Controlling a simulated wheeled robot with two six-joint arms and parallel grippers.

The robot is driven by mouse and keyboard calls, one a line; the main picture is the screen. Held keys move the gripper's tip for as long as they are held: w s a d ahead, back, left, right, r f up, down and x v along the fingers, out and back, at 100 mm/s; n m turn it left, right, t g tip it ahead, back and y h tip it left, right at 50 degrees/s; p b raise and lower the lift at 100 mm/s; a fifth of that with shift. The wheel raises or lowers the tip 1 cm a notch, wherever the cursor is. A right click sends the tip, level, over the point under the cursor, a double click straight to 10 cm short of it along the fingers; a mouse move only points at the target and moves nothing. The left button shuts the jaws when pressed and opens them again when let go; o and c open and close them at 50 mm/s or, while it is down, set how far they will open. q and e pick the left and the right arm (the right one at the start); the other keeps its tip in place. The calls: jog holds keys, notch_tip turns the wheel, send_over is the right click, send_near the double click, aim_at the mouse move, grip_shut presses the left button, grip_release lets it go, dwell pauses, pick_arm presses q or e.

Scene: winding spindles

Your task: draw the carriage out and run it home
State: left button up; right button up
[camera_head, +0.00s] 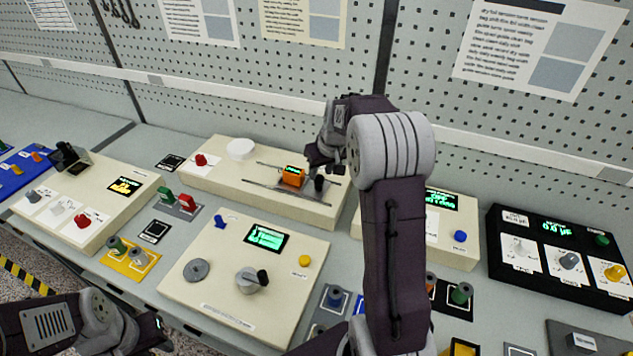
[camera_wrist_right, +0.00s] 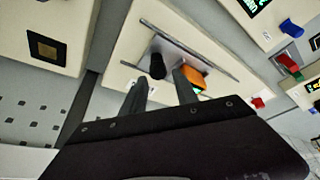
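The carriage is a grey plate (camera_head: 287,195) on two thin rails atop a cream box (camera_head: 225,178). It carries an orange block (camera_head: 292,177) with a small green display and an upright black knob (camera_head: 319,184). My right gripper (camera_head: 323,160) is above the knob end of the carriage. In the right wrist view its two fingers (camera_wrist_right: 160,78) are apart, with the black knob (camera_wrist_right: 157,66) showing in line with the gap; I see no grip on it. My left gripper (camera_head: 160,330) is low at the left, its fingers barely distinguishable.
The cream box also bears a red knob (camera_head: 201,159) and a white disc (camera_head: 241,149). A crank panel (camera_head: 225,295) is in front, and a black meter box (camera_head: 555,285) stands at the right. A pegboard wall (camera_head: 270,75) closes the back. My right arm hides part of the bench.

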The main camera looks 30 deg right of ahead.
aim_at(319, 178)
jog(key=x, duration=0.6)
jog(key=shift+d+f, duration=0.15)
jog(key=shift+d, duration=0.1)
jog(key=shift+w+a+f, duration=0.1)
jog(key=shift+f, duration=0.05)
jog(key=shift+c, duration=0.7)
grip_shut()
